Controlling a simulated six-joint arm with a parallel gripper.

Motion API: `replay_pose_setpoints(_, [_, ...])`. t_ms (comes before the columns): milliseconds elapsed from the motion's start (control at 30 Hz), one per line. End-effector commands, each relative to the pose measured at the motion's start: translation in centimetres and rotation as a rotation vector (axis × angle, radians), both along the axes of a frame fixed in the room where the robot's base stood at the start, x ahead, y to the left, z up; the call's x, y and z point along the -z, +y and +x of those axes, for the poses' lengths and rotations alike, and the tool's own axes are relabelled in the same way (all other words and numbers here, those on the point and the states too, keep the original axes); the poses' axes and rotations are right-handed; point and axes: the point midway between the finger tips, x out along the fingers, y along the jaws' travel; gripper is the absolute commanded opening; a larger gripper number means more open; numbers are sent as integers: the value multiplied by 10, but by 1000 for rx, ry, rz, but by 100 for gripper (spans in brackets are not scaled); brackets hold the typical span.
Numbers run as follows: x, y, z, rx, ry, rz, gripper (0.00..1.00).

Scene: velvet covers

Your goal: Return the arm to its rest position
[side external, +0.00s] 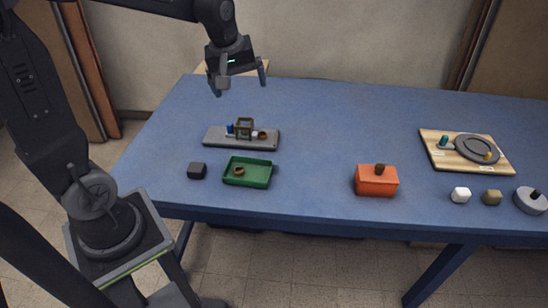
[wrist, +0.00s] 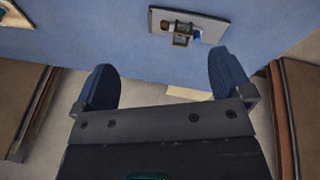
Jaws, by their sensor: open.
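My gripper (side external: 238,84) hangs in the air over the far left part of the blue table, with its fingers apart and nothing between them. In the wrist view its two blue fingers (wrist: 165,85) are spread wide, with floor and table edge showing between them. A grey board (side external: 213,138) lies on the table below and in front of the gripper. It carries a small olive frame, a blue piece and a brown ring. The board also shows at the top of the wrist view (wrist: 214,30), apart from the fingers.
Nearer the front are a black block (side external: 197,171), a green tray (side external: 262,183) with a brown ring, and a red box (side external: 376,182) with a dark knob. At right are a wooden board (side external: 437,160) with a grey disc, a white block (side external: 461,195), an olive block (side external: 491,198) and a grey lid (side external: 530,203). The table's middle is clear.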

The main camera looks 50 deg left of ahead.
Motion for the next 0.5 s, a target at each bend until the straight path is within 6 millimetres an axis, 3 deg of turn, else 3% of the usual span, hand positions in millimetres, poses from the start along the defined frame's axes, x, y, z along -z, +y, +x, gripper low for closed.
replay_pose_setpoints(33, [-12,-18,-17,105,-23,29,98])
replay_pose_setpoints(200, [-30,-63,-73,467,-81,132,98])
replay_pose_setpoints(400, [-31,-95,-131,822,-141,251,98])
replay_pose_setpoints(500, [-28,-103,-148,933,-160,293,98])
